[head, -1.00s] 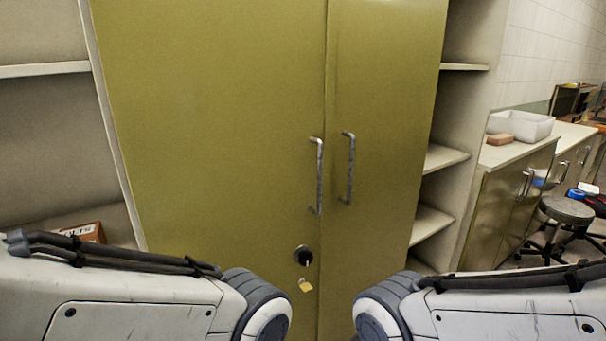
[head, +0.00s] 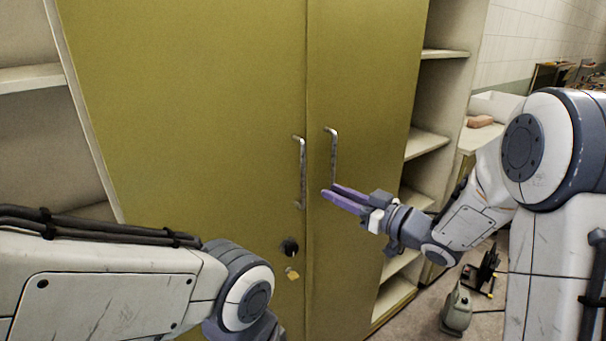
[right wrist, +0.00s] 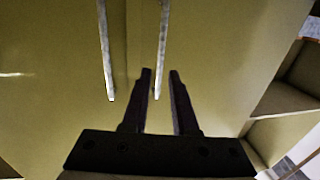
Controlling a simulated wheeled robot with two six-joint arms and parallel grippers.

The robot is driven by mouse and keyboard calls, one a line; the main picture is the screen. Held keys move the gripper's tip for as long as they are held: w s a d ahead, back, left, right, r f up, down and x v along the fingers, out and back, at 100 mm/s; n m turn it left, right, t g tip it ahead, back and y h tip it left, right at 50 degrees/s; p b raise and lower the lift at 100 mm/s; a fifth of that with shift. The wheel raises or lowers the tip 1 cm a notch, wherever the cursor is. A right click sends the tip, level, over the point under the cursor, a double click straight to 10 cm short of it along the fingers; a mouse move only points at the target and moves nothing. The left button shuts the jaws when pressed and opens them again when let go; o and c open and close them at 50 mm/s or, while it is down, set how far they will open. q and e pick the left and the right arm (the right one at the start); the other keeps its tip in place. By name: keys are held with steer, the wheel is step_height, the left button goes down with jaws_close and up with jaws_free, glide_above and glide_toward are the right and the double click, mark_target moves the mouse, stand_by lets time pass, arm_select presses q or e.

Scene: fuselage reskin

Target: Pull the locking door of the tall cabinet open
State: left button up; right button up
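The tall olive-yellow cabinet has a wide left door (head: 190,120) and a narrower right door (head: 375,90), both shut. The left door carries a metal bar handle (head: 301,172) and a round dark lock (head: 289,247) with a yellow tag (head: 292,274) hanging below. The right door has its own handle (head: 333,155). My right gripper (head: 326,194) is open, its purple fingers near that handle's lower end. In the right wrist view, the right handle (right wrist: 162,45) lines up with the finger gap (right wrist: 160,74); contact cannot be told. My left gripper is out of view.
Open shelves (head: 428,145) stand right of the cabinet, and more shelves (head: 45,77) stand on its left. A counter with a white bin (head: 495,104) and a brown block (head: 480,121) is at the right. A grey-green object (head: 457,310) stands on the floor.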

mark_target(307, 179)
steer(key=shift+p+x, duration=1.9)
steer(key=shift+x, duration=3.25)
steer(key=shift+r, duration=0.15)
steer(key=shift+a, duration=0.1)
jaws_close()
